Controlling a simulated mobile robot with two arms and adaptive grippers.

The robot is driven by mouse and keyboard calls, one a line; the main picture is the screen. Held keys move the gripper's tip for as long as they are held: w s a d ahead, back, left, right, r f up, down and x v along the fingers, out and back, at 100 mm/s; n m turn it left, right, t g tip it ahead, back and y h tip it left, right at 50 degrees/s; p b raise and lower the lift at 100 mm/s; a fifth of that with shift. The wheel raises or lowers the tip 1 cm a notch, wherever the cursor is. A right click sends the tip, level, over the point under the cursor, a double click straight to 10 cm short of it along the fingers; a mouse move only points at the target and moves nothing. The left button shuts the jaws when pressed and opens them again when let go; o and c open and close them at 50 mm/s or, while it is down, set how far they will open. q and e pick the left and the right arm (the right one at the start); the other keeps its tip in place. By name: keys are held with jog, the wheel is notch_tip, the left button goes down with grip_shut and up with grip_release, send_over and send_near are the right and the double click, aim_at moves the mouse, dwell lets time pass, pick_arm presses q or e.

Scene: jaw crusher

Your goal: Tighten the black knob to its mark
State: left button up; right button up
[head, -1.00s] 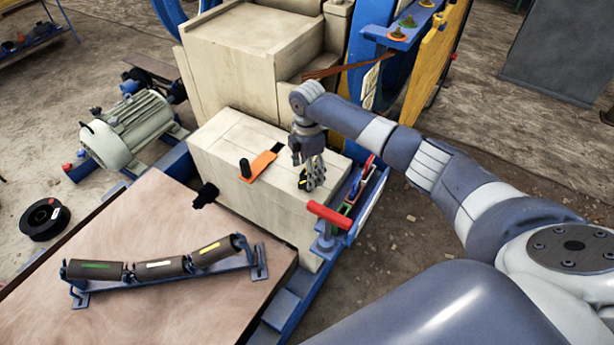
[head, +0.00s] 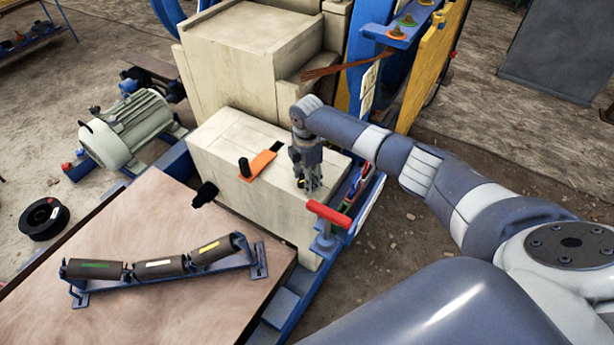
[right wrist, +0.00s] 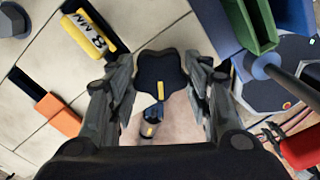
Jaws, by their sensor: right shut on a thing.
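The black knob (right wrist: 160,76) is star-shaped, with a yellow line on it, and sits at the top of the pale block (head: 222,150). In the right wrist view it lies between the two fingers of my right gripper (right wrist: 159,78), which is shut on it. A dark cylinder with a yellow mark (right wrist: 150,130) shows just below the knob. In the head view my right gripper (head: 309,186) points down at the block's right part and hides the knob. My left gripper is not in view.
An orange plate (head: 262,163) with a black post lies left of my gripper. A yellow labelled part (right wrist: 90,32) is close to the left finger. A red handle (head: 329,214) and a blue tray (head: 362,212) stand at the block's right edge. A roller set (head: 165,268) rests on the wooden table.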

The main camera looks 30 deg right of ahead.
jog(key=shift+s+r+m+p, duration=0.1)
jog(key=shift+m+p, duration=0.4)
jog(key=m+p, duration=0.2)
jog(key=m, duration=0.1)
jog(key=m+p, duration=0.2)
jog(key=shift+m, duration=0.4)
jog(key=m+p, duration=0.2)
jog(key=m, duration=0.1)
jog(key=shift+m, duration=0.4)
jog(key=m+p, duration=0.1)
jog(key=m, duration=0.3)
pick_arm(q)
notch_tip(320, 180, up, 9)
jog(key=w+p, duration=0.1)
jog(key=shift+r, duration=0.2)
pick_arm(e)
jog(key=shift+m, duration=1.4)
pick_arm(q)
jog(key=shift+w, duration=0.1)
